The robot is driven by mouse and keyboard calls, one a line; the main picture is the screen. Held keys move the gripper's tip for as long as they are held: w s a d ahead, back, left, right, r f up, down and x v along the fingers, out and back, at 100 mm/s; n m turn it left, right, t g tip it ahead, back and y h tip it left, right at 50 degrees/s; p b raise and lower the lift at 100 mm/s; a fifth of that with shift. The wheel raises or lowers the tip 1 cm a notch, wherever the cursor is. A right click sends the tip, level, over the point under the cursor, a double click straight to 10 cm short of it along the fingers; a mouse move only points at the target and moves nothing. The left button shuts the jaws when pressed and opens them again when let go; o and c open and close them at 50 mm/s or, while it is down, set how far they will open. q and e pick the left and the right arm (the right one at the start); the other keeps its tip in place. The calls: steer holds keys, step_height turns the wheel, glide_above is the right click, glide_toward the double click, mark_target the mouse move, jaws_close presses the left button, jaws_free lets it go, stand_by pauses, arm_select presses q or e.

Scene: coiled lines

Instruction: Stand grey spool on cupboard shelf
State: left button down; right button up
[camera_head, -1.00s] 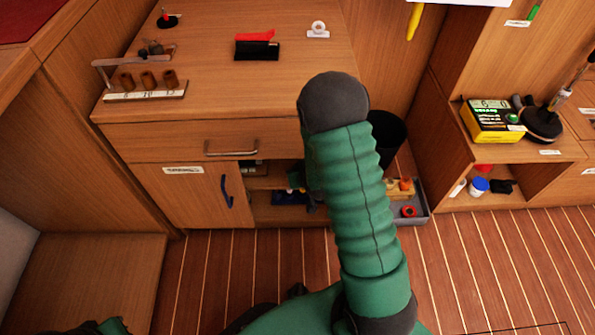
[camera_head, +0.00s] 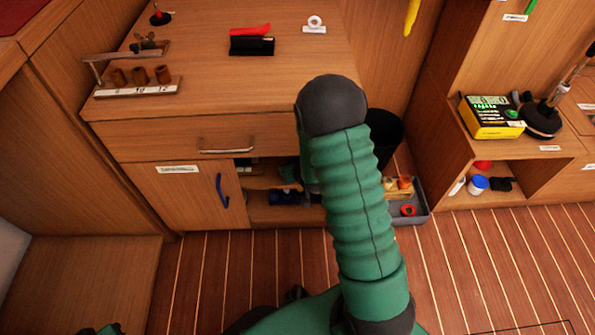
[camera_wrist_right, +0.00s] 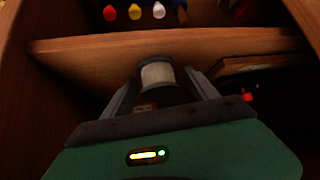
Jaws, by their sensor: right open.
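The grey spool (camera_wrist_right: 157,77), with dark ends and a pale grey winding, stands between the fingers of my right gripper (camera_wrist_right: 160,92) in the right wrist view. The fingers are apart, one on each side of it; contact cannot be told. The spool is at a wooden cupboard shelf (camera_wrist_right: 90,50); what bears its base is hidden by my gripper. In the head view my right arm reaches to the open part of the cupboard (camera_head: 255,182) and hides most of the shelf. My left gripper is not in view.
Red, yellow and white items (camera_wrist_right: 135,11) are beyond the shelf board. The cupboard door (camera_head: 185,195) with a blue handle is left of the opening. A black bin (camera_head: 385,132) and grey tray (camera_head: 422,213) stand right of my arm.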

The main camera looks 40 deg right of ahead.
steer(key=p+v, duration=0.1)
steer(key=v, duration=0.1)
steer(key=p+v, duration=0.1)
steer(key=v, duration=0.1)
steer(key=p+v, duration=0.2)
steer(key=shift+w+d+r, duration=0.15)
steer(key=shift+w+r, duration=0.1)
steer(key=shift+r, duration=0.1)
steer(key=s+a+f+p, duration=0.1)
steer(key=s+a+p, duration=0.4)
steer(key=s+p, duration=0.55)
steer(key=w+a+r+n+g+y, duration=0.2)
steer(key=w+a+r, duration=0.4)
steer(key=a+r, duration=0.15)
steer(key=s+a+r+n+g+y, duration=0.1)
steer(key=s+a+r, duration=0.2)
steer(key=r, duration=0.3)
steer(key=s+a+r+n+g, duration=0.2)
steer(key=s+a+r, duration=0.1)
steer(key=a+r, duration=0.2)
steer(key=shift+s+r+g+y, duration=0.3)
steer(key=shift+s+r+y, duration=0.05)
steer(key=shift+r+y, duration=0.05)
